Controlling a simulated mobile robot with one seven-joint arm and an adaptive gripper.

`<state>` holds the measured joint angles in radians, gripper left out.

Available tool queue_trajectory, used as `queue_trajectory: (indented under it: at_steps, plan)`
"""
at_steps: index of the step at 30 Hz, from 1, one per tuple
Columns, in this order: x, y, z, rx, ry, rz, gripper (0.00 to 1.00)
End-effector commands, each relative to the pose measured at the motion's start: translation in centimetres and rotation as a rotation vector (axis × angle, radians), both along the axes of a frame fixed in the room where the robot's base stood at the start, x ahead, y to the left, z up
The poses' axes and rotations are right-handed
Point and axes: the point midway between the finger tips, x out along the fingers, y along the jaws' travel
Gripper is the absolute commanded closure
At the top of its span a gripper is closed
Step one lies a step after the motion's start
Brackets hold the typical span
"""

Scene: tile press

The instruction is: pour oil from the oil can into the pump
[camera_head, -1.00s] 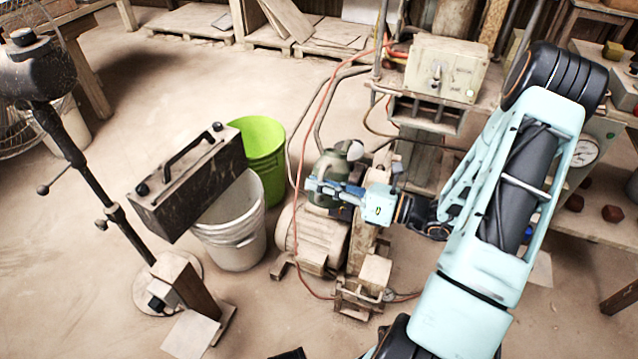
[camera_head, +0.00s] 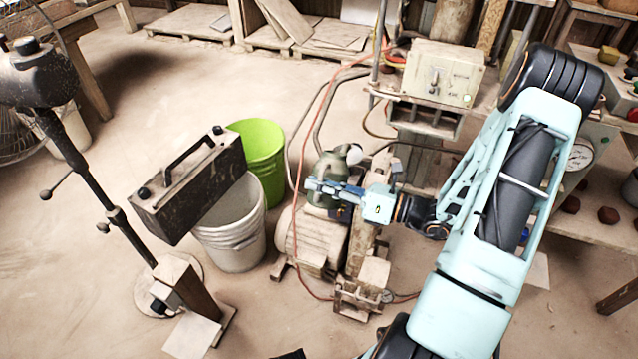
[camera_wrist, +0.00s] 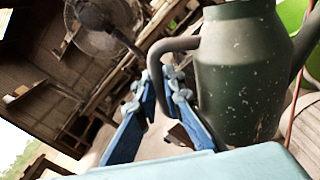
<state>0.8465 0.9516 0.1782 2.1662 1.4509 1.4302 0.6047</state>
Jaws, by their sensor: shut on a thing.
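The oil can (camera_head: 325,167) is dark green and worn, and it stands or hangs over the beige motor and pump unit (camera_head: 312,243) in the middle of the head view. In the wrist view the can (camera_wrist: 238,75) fills the right side, with its curved handle (camera_wrist: 154,62) on the left. My gripper (camera_head: 312,186) is at the can's near side. In the wrist view its blue fingers (camera_wrist: 166,108) are closed around the lower handle. The can's base and the pump's opening cannot be made out. A pale round part shows beside the can's top.
A green bucket (camera_head: 262,140) and a white bucket (camera_head: 235,245) stand left of the pump. A dark box with a handle (camera_head: 190,185) is above the white bucket.

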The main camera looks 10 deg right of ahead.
Motion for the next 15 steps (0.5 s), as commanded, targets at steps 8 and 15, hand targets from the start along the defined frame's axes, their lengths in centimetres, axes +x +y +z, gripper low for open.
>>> queue_trajectory:
  at_steps: [8,15]
  plan:
    - [0.02,0.02,0.16,0.001,-0.005,0.0,1.0]
    - [0.12,-0.04,0.67,0.009,0.006,0.001,1.0]
